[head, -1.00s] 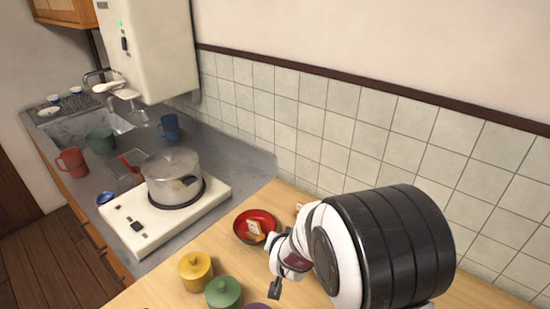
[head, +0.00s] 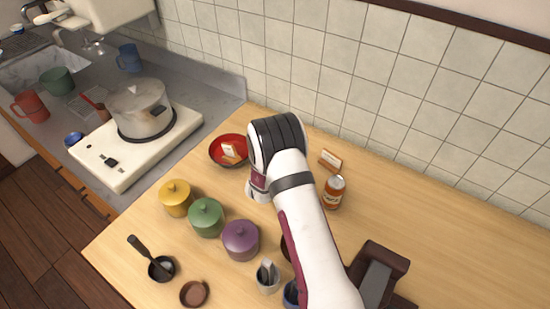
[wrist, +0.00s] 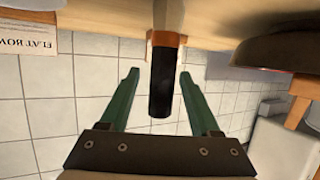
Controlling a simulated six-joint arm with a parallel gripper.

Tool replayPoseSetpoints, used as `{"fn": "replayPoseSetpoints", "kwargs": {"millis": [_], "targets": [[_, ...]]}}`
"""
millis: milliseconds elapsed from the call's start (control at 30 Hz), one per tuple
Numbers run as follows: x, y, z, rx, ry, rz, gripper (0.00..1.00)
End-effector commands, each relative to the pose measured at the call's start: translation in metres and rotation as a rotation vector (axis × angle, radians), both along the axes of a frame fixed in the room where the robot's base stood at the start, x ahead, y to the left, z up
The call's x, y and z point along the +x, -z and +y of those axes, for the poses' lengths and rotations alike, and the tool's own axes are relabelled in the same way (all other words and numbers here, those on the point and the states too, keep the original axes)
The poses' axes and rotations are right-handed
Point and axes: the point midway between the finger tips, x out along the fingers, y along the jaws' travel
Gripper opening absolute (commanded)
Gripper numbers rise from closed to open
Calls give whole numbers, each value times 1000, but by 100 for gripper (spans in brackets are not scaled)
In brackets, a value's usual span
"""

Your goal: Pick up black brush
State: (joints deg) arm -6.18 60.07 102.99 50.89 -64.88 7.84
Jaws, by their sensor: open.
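A dark cylinder with an orange band, which looks like the black brush (wrist: 160,95), shows in the middle of the wrist view. It lies between the two green fingers of my gripper (wrist: 159,74) in the picture, with a gap on each side. I cannot tell how deep it is between them. My gripper is open and empty. In the head view, my arm reaches over the wooden table; its fingers and this brush are hidden there.
A red bowl (head: 216,148) holds a small card. Another card (head: 330,157) and an orange-labelled jar (head: 334,193) stand right of my arm. Yellow (head: 175,198), green (head: 206,217) and purple (head: 241,240) lidded pots stand left. A dark-handled item (head: 138,244) rests in a small dish.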

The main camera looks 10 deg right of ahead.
Motion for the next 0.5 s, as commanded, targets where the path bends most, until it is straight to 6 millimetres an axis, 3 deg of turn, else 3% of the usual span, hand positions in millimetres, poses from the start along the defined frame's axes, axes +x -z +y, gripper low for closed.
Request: {"fn": "replayPoseSetpoints", "kwargs": {"millis": [33,367,500], "targets": [[0,0,0,0,0,0,58],[0,0,0,0,0,0,0],[-1,0,0,0,0,1,0]]}}
